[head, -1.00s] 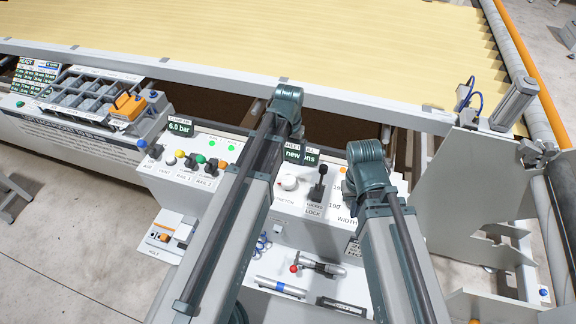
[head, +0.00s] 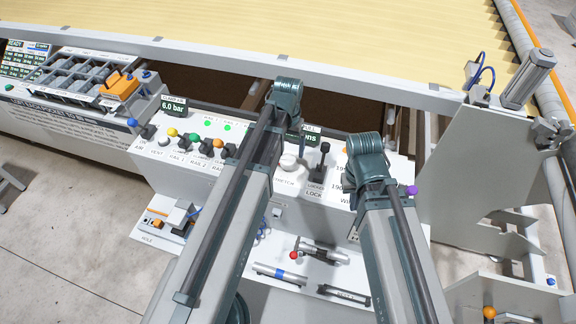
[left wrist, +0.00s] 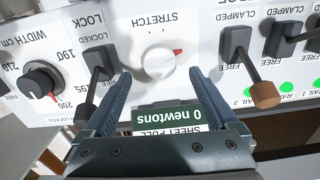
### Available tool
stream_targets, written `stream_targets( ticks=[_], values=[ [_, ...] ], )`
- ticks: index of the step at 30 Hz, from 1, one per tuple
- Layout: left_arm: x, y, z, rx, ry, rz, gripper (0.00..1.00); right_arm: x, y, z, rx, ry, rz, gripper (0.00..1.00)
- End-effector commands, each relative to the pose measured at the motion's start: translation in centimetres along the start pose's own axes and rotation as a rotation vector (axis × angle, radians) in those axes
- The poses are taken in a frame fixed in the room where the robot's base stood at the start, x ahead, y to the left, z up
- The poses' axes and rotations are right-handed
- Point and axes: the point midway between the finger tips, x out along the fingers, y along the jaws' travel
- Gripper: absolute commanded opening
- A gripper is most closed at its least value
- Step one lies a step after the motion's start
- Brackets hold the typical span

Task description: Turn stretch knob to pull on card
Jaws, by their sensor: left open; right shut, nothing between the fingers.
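The stretch knob (head: 288,162) is a white round dial on the sloping white panel, seen just right of my left arm in the head view. In the left wrist view the picture is upside down, and the knob (left wrist: 158,62) has a red mark pointing right. My left gripper (left wrist: 160,76) is open, with its two fingers on either side of the knob's near edge and nothing held. The sheet pull display (left wrist: 168,116) reads 0 newtons and is partly covered by the gripper. My right gripper is hidden in these views.
A brown-tipped clamp lever (left wrist: 250,65) stands on the other side. Tools lie on a shelf (head: 300,270) below the panel.

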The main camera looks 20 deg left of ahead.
Motion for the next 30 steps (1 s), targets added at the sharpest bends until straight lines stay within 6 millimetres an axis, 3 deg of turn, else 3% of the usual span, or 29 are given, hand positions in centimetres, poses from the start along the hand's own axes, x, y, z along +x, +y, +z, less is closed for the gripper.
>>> stream_targets(
  ticks=[1,10,23,30],
  values=[
    [1.5,0.0,0.0,0.0,0.0,0.0,0.93,1.5,-0.1,-0.1,0.0,0.0,0.0,0.0],
    [5.4,0.0,0.0,0.0,0.0,0.0,0.93,5.3,-0.5,-0.3,0.002,0.0,0.0,0.0],
    [6.0,0.0,0.0,0.0,0.0,0.0,0.93,6.0,-0.6,-0.3,0.002,0.0,0.0,0.0],
    [6.0,0.0,0.0,0.0,0.0,0.0,0.51,6.0,-0.6,-0.3,0.002,0.0,0.0,0.0]
  ],
)
